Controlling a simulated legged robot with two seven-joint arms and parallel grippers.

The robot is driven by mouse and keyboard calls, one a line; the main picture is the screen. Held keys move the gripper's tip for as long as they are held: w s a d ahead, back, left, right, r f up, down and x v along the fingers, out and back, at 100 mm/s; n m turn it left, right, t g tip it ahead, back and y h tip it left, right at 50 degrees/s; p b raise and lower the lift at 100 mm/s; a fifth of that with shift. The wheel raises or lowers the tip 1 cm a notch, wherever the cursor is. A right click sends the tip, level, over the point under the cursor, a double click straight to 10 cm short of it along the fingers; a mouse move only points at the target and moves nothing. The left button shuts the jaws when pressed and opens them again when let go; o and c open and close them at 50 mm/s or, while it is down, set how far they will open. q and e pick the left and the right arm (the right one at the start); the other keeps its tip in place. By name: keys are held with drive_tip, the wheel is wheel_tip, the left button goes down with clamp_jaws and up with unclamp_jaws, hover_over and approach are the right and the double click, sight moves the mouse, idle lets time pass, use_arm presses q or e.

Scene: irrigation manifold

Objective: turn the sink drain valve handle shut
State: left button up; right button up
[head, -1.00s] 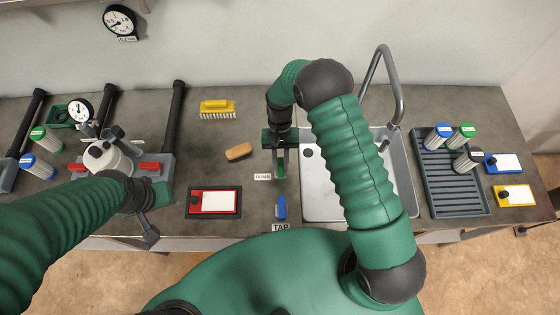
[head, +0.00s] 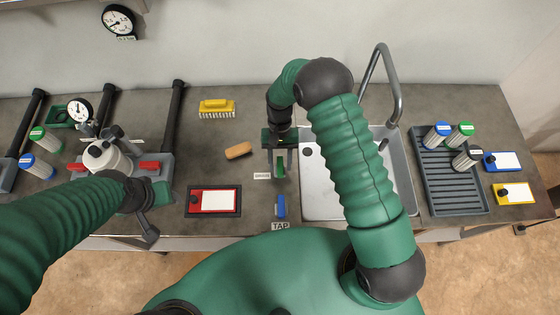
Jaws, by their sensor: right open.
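The green drain valve handle (head: 280,171) stands on the counter left of the sink, beside a small white label (head: 262,175). It points front to back in the picture. My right gripper (head: 280,168) is over it, open, with one dark finger on each side of the handle. I cannot tell whether either finger touches it. The gripper body hides the handle's far end. My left gripper (head: 150,232) is at the left near the counter's front edge, away from the drain valve; its jaw state is unclear.
A blue handle (head: 280,206) with a TAP label (head: 281,226) stands just in front of the drain handle. The steel sink (head: 322,206) is to the right, partly behind my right arm. A sponge (head: 239,151), yellow brush (head: 217,108) and red-framed card (head: 214,202) lie to the left.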

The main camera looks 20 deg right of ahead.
drive_tip(key=b+v, duration=0.2)
drive_tip(key=v, duration=1.4)
drive_tip(key=shift+w+r, duration=0.15)
drive_tip(key=shift+r, duration=0.2)
drive_tip(key=s+d+n+t, duration=0.1)
drive_tip(key=s+d+t, duration=0.1)
drive_tip(key=s, duration=0.6)
drive_tip(key=s+d+r+n+t+h, duration=0.1)
drive_tip(key=s+d+n+t, duration=0.1)
drive_tip(key=s+t, duration=0.3)
drive_tip(key=s, duration=0.2)
drive_tip(key=shift+s+d, duration=0.25)
drive_tip(key=shift+s, duration=0.15)
drive_tip(key=shift+s+r, duration=0.15)
drive_tip(key=shift+r, duration=0.05)
